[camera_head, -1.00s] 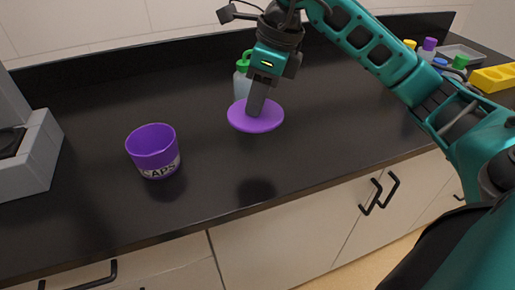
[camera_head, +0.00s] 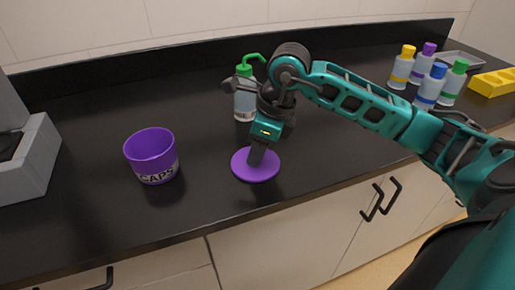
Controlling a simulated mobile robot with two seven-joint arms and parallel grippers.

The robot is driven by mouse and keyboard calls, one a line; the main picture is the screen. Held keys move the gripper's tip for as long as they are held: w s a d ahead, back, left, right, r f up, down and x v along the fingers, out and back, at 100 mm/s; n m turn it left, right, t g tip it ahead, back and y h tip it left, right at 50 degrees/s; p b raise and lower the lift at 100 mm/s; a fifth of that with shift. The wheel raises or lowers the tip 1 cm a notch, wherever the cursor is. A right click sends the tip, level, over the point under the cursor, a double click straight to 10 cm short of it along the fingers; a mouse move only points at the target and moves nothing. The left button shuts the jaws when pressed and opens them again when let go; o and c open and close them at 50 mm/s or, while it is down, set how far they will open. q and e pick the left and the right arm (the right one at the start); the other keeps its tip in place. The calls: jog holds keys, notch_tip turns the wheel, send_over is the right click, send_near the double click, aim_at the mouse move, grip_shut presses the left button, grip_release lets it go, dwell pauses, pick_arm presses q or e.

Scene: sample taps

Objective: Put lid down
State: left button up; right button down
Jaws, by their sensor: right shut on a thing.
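The purple round lid (camera_head: 242,168) is flat at or just above the black counter, near its front edge. My right gripper (camera_head: 256,160) points down and is shut on the middle of the lid, its fingers hiding part of it. Whether the lid's underside touches the counter is hard to tell, but no separate shadow shows below it. The open purple tub marked "CAPS" (camera_head: 152,153) stands upright to the left, apart from the lid. My left gripper is not in view.
A clear bottle with a green pump top (camera_head: 244,98) stands behind my right gripper. Several colour-capped bottles (camera_head: 430,85), a yellow rack (camera_head: 492,82) and a grey tray (camera_head: 460,57) are at the right. A grey device (camera_head: 35,160) stands at the left edge. Counter between tub and lid is clear.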

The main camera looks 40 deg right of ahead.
aim_at(272, 164)
jog(key=shift+f, duration=0.15)
jog(key=c, duration=1.2)
grip_release()
jog(key=shift+o, duration=1.2)
jog(key=shift+r, duration=0.35)
jog(key=p+v, duration=0.1)
jog(key=v, duration=1)
jog(key=shift+d+r, duration=0.15)
jog(key=shift+r, duration=0.15)
